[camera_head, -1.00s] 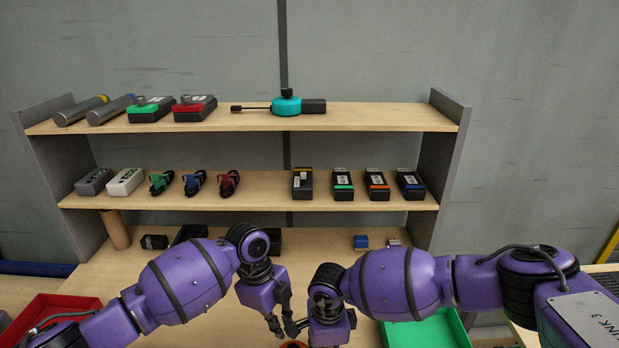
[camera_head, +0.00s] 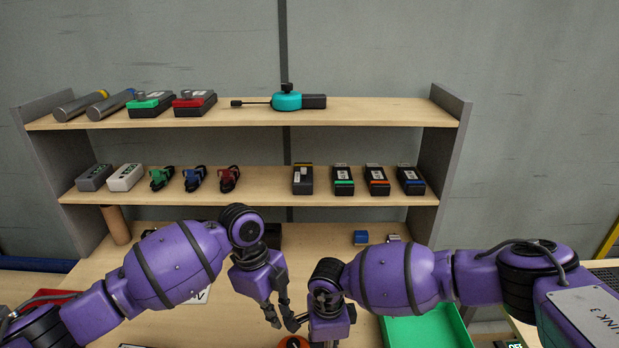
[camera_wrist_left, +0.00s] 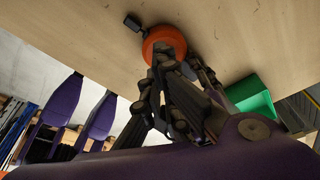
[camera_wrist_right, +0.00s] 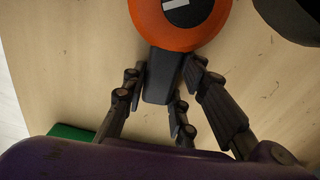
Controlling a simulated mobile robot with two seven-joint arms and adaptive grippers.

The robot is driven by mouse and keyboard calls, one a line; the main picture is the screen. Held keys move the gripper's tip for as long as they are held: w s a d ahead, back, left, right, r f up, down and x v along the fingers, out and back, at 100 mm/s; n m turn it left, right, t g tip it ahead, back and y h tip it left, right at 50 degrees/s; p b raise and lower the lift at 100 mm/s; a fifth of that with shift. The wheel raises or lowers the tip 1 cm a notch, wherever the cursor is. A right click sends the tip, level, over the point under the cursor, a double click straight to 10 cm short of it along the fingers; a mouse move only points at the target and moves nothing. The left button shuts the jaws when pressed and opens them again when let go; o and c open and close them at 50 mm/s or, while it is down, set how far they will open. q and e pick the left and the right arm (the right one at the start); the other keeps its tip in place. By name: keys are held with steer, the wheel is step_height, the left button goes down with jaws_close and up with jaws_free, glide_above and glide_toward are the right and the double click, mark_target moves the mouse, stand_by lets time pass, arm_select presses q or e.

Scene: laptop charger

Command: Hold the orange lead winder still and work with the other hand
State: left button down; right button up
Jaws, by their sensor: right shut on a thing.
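The orange lead winder (camera_head: 293,342) is at the bottom edge of the head view, mostly cut off. In the left wrist view the winder (camera_wrist_left: 163,42) lies over the wooden bench with a small black piece sticking out at its upper left. In the right wrist view its orange disc (camera_wrist_right: 180,22) has a dark centre with a white mark. My right gripper (camera_wrist_right: 160,95) is shut on the winder's black handle. My left gripper (camera_head: 280,322) is beside the winder, fingers apart and seemingly empty; the left wrist view shows its fingers (camera_wrist_left: 172,95) close by the disc.
A shelf unit (camera_head: 270,118) stands behind, with devices, bundled leads and a teal winder (camera_head: 287,101) on it. A green tray (camera_head: 425,330) is right of my right gripper. A red tray (camera_head: 45,298) is at the far left, partly hidden by my left arm.

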mark_target(293, 346)
arm_select(q)
steer(key=shift+w+a+x, duration=0.15)
steer(key=shift+a+x, duration=0.1)
steer(key=shift+x, duration=0.85)
steer(key=shift+w+a+x, duration=0.1)
steer(key=shift+a+x, duration=0.1)
steer(key=shift+x, duration=0.9)
steer(key=shift+w+a+x, duration=0.15)
steer(key=shift+a+x, duration=0.1)
steer(key=shift+x, duration=0.85)
steer(key=shift+f, duration=0.25)
steer(key=shift+s+d+f, duration=0.1)
steer(key=shift+s+d, duration=0.2)
steer(key=shift+d, duration=0.2)
arm_select(e)
steer(key=shift+w, duration=0.1)
